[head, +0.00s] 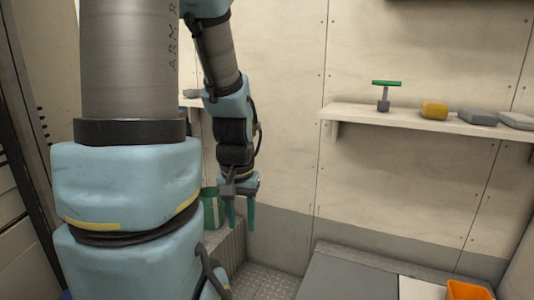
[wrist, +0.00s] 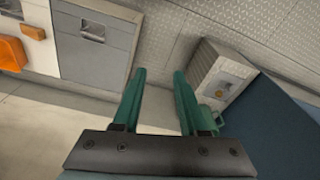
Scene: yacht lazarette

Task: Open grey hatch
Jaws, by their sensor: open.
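The grey hatch (head: 345,280) is a flat grey panel at the bottom of the head view, right of centre and partly cut off by the frame edge. In the wrist view the grey hatch (wrist: 95,55) is at upper left, with a small metal latch or pull near its top. It looks shut and flat. My gripper (head: 240,215) hangs with its green fingers pointing down, left of the hatch and apart from it. In the wrist view my gripper (wrist: 159,75) is open, with nothing between its fingers.
A white panel (head: 420,288) and an orange bin (head: 468,290) are right of the hatch. A wall shelf (head: 400,116) holds a green-handled tool (head: 385,95), a yellow item (head: 434,110) and grey items. A grey box (wrist: 222,82) with a yellow latch stands right of my fingers.

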